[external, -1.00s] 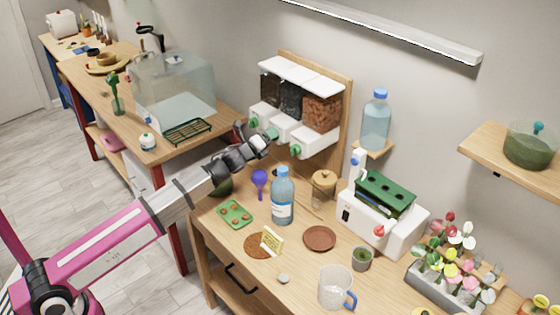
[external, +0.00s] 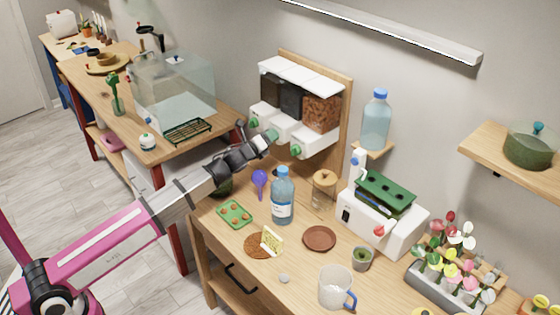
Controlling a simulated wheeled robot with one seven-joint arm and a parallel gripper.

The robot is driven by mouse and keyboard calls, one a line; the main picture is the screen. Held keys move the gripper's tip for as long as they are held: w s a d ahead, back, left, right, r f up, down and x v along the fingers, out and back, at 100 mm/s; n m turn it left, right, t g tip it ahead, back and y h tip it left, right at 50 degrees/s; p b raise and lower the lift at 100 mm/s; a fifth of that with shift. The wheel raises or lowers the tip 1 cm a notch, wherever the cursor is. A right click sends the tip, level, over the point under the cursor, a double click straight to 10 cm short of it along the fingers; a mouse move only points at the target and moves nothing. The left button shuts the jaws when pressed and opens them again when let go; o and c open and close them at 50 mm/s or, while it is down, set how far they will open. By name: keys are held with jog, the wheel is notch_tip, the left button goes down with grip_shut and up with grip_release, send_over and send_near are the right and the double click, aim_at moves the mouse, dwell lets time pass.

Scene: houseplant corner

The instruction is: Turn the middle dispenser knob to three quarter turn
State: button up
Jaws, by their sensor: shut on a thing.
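The dispenser (external: 300,75) is a wall unit with three clear bins on a wooden back board, with white housings below and green knobs. The left knob (external: 253,123) and the right knob (external: 296,151) show clear of my arm. The middle knob (external: 273,135) is at the tip of my gripper (external: 268,139), and little of it shows. My gripper reaches up from the lower left and is shut on the middle knob. The knob's exact angle is too small to tell.
Below the dispenser, the table holds a blue bottle (external: 283,195), a purple funnel (external: 260,181), a glass jar (external: 324,188) and a green tray (external: 235,214). A clear tank (external: 175,90) stands on the bench to the left. A white machine (external: 380,220) stands right.

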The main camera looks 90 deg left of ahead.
jog(key=m, duration=0.4)
jog(key=m+t, duration=0.1)
jog(key=m, duration=0.3)
jog(key=shift+f, duration=0.1)
jog(key=shift+d+m+t, duration=0.1)
jog(key=shift+m+t, duration=0.5)
jog(key=shift+m, duration=3.6)
jog(key=shift+f+m, duration=0.1)
jog(key=shift+m, duration=0.4)
jog(key=o, duration=0.9)
